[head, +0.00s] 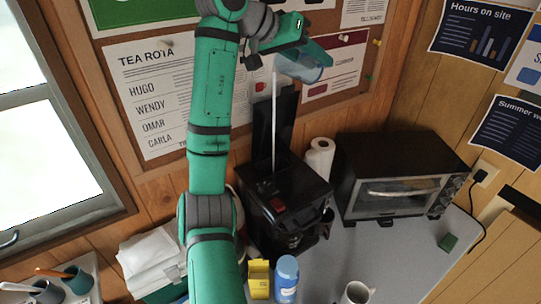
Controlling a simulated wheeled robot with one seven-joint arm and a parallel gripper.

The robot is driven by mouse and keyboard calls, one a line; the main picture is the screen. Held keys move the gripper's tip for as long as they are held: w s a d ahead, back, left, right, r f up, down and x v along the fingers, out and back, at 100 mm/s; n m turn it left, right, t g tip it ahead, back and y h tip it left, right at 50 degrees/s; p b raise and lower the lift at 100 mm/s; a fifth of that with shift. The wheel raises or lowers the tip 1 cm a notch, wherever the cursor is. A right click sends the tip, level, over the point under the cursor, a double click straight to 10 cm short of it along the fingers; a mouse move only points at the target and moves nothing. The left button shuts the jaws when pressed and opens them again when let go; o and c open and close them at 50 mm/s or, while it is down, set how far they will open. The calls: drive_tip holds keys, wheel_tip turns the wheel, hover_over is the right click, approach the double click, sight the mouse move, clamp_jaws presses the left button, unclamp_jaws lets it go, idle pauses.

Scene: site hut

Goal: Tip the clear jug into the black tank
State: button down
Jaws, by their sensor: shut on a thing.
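My gripper (298,32) is shut on the clear jug (304,64), high above the worktop in front of the notice board. The jug is see-through and bluish and is tilted over, with its lower end towards the left. A thin pale stream runs from the jug's left side straight down to the black machine below. The black tank (285,178) appears to be the top part of this machine, with a raised dark lid behind it. The stream meets its top; the opening and the level inside cannot be made out. My fingertips are partly hidden.
A black toaster oven (396,180) stands right of the machine, with a paper roll (319,158) between them. A yellow box (258,279), a blue bottle (286,278) and a white mug (356,293) stand in front. The grey worktop (385,255) is clear before the oven.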

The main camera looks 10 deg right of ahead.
drive_tip(key=shift+a, duration=0.1)
drive_tip(key=shift+s+b, duration=0.1)
drive_tip(key=shift+b, duration=0.2)
drive_tip(key=shift+a+f+h+b, duration=0.1)
drive_tip(key=shift+h+b, duration=0.2)
drive_tip(key=shift+b, duration=0.05)
drive_tip(key=shift+a+f+t+h, duration=0.2)
drive_tip(key=shift+t+h, duration=0.05)
drive_tip(key=shift+h, duration=0.35)
drive_tip(key=shift+a+f+t+h, duration=0.2)
drive_tip(key=shift+t+h, duration=0.05)
drive_tip(key=shift+h, duration=0.35)
idle(0.5)
drive_tip(key=shift+s+a+f, duration=0.1)
drive_tip(key=shift+s+a, duration=0.2)
drive_tip(key=shift+a, duration=0.05)
drive_tip(key=shift+a+f+h, duration=0.15)
drive_tip(key=shift+a+h, duration=0.25)
drive_tip(key=shift+h, duration=0.2)
